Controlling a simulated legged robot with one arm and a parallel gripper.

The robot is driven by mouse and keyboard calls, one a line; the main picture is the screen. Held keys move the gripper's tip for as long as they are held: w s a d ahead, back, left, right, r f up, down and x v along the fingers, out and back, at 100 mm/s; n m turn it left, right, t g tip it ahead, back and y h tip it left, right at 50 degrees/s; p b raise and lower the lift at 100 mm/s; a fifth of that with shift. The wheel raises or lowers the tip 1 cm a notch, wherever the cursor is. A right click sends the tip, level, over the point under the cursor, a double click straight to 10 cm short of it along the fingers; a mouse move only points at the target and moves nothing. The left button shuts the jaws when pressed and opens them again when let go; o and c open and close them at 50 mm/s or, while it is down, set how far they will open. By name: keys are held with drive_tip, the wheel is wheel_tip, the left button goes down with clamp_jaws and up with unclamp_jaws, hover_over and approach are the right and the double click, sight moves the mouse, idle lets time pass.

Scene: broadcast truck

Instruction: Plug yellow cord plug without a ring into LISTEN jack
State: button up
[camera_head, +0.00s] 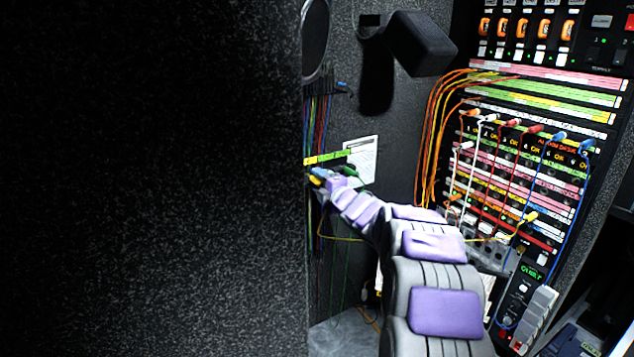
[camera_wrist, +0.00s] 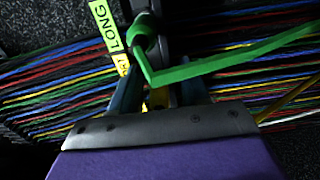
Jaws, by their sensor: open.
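My gripper (camera_wrist: 160,92) is open in the wrist view, its fingers on either side of a yellow piece (camera_wrist: 158,98), probably a yellow plug, mostly hidden by a green cord. I cannot tell whether it has a ring. In the head view my gripper (camera_head: 328,180) is at the cord rack on the left wall. A yellow cord (camera_head: 345,239) hangs below it and passes behind my arm. A yellow plug (camera_head: 530,217) sits at the lower right of the patch panel (camera_head: 520,180). I cannot read a LISTEN label on the panel.
A green plug and cord (camera_wrist: 200,68) cross just above my fingers, beside a green LONG label (camera_wrist: 105,25). Many coloured cords hang around them. Orange, red, white and blue cords cover the panel. A black box-shaped fixture (camera_head: 420,43) juts out above my arm.

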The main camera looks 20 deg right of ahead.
drive_tip(key=shift+a+r, duration=0.1)
drive_tip(key=shift+a, duration=0.5)
drive_tip(key=shift+d, duration=0.15)
drive_tip(key=shift+d, duration=0.25)
drive_tip(key=shift+c, duration=0.2)
drive_tip(key=shift+r, duration=0.1)
drive_tip(key=c, duration=0.7)
drive_tip(key=shift+a, duration=0.1)
clamp_jaws()
